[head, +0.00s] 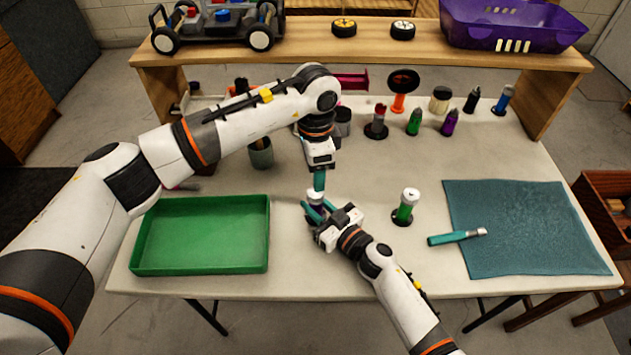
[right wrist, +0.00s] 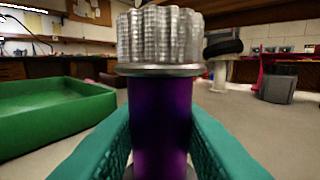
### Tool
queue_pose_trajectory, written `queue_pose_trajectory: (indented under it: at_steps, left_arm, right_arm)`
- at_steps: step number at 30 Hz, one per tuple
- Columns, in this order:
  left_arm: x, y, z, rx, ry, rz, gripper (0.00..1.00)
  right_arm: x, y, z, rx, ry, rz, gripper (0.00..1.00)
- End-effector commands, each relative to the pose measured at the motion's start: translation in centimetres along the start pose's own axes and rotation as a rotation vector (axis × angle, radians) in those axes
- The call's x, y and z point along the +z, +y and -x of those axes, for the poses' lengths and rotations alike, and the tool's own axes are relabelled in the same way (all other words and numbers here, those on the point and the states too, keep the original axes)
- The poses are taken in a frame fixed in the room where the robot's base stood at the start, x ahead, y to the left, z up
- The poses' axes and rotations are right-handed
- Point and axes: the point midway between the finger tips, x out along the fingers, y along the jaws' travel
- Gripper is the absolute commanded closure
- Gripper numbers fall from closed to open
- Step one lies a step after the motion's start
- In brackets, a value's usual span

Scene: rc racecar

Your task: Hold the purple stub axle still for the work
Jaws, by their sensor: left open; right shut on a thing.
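The purple stub axle (right wrist: 160,112) stands upright between the teal fingers of my right gripper (right wrist: 160,135) in the right wrist view. It has a ribbed silver head and a flange above the purple shaft. In the head view only its pale top (head: 316,196) shows clearly. My right gripper (head: 314,208) is shut on the shaft, low over the middle of the table. My left gripper (head: 319,182) is open, pointing down just above the axle's top. Whether its fingers touch the top cannot be told. The axle's lower end is hidden.
A green tray (head: 203,268) lies at left. A green, white-topped piece (head: 406,207) stands in a dark holder at right. A teal-handled tool (head: 452,238) lies partly on a teal mat (head: 540,205). Several upright pieces stand at the back, below a wooden shelf (head: 360,50).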

Motion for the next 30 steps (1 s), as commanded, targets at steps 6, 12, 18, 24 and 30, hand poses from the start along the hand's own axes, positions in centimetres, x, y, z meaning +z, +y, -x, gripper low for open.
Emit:
queue_pose_trajectory:
  at_steps: [6, 12, 18, 24, 30]
  left_arm:
    - [0.0, 0.1, 4.2, 0.002, 0.000, 0.001, 0.45]
    - [0.0, 0.0, 5.8, 0.000, 0.000, 0.001, 0.45]
    - [0.0, 0.0, 5.9, -0.001, 0.001, 0.001, 0.45]
    - [0.0, 0.0, 5.9, 0.000, 0.001, 0.001, 0.45]
    - [0.0, 0.0, 5.9, 0.000, 0.001, 0.001, 0.45]
  right_arm:
    - [-0.1, 0.0, 0.0, 0.000, 0.001, 0.000, 0.97]
    - [-0.1, 0.0, 0.0, 0.000, 0.001, 0.000, 0.97]
    - [0.0, 0.0, 0.0, 0.000, 0.001, 0.000, 0.97]
    - [0.0, 0.0, 0.0, 0.000, 0.000, 0.000, 0.71]
    - [0.0, 0.0, 0.0, 0.000, 0.000, 0.000, 0.47]
